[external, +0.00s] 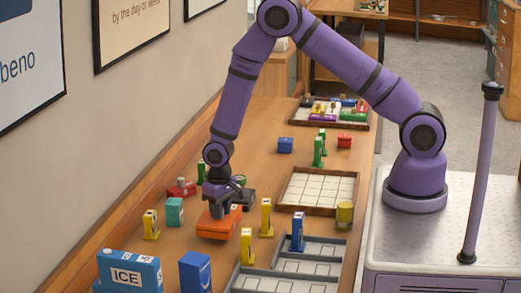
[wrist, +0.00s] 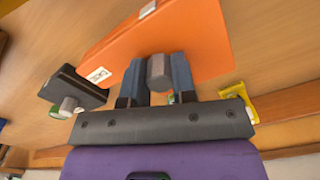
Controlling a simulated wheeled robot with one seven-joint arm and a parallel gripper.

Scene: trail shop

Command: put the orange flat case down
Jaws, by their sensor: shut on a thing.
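The orange flat case (external: 213,228) is at the middle left of the counter in the external view, under my gripper (external: 221,212). It also fills much of the upper wrist view (wrist: 190,38), with a small white label near its corner. My gripper (wrist: 157,72) is shut on the case, its two dark fingers at the case's edge. I cannot tell whether the case's underside touches the wooden counter (external: 250,130).
A dark case (wrist: 75,90) lies close by. A yellow upright item (external: 266,218), a teal box (external: 174,212) and a blue upright item (external: 297,232) stand around. Grey trays (external: 262,272) are in front, and a divided tray (external: 318,188) is at right.

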